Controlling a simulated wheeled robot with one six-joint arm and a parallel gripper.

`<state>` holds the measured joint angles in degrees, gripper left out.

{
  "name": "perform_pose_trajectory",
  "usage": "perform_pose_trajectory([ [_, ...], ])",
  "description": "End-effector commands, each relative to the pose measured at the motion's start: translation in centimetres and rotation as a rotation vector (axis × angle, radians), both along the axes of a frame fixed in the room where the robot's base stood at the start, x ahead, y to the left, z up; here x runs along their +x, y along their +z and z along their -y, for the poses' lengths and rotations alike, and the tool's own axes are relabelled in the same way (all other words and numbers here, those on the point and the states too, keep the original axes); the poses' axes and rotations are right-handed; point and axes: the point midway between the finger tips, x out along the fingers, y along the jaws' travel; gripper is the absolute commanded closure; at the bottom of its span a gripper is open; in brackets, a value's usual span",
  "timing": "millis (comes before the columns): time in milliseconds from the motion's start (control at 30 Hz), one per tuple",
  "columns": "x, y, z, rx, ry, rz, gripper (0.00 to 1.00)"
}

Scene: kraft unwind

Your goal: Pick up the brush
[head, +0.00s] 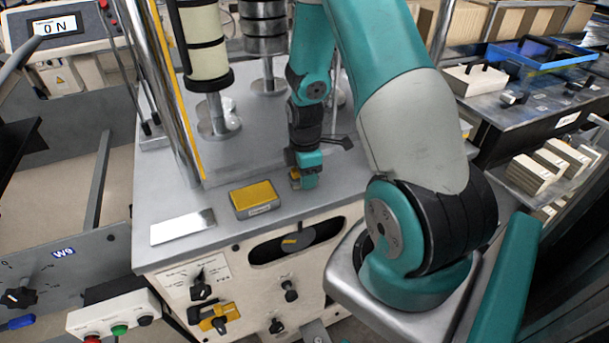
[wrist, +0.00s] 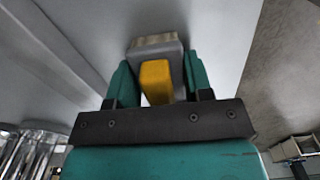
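The brush has a yellow handle, a grey body and pale bristles. In the wrist view the brush (wrist: 156,78) lies between the two teal fingers of my gripper (wrist: 160,75), with its bristles pointing away from the palm. The fingers flank the grey body closely; whether they press on it I cannot tell. In the head view my gripper (head: 305,178) is low over the grey machine top, near its front edge. A small yellow part of the brush (head: 295,174) shows at its left side; the rest is hidden by the fingers.
A yellow-topped block (head: 255,197) and a shiny flat plate (head: 183,227) lie on the grey machine top (head: 215,180) to the left of my gripper. Rollers (head: 205,45) on posts stand behind. A dark lever (head: 337,142) is just right of my gripper.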

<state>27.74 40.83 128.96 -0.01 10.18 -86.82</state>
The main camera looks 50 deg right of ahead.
Motion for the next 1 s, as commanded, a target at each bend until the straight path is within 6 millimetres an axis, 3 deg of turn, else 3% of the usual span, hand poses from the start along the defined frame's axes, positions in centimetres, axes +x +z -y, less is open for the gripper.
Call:
perform_pose_trajectory([
  [367, 0.0, 0.3, 0.0, -0.001, 0.000, 0.001, 0.78],
  [567, 0.1, 2.4, 0.1, -0.003, 0.000, 0.004, 0.78],
  [1000, 0.1, 14.8, 0.0, -0.004, 0.000, 0.006, 0.78],
])
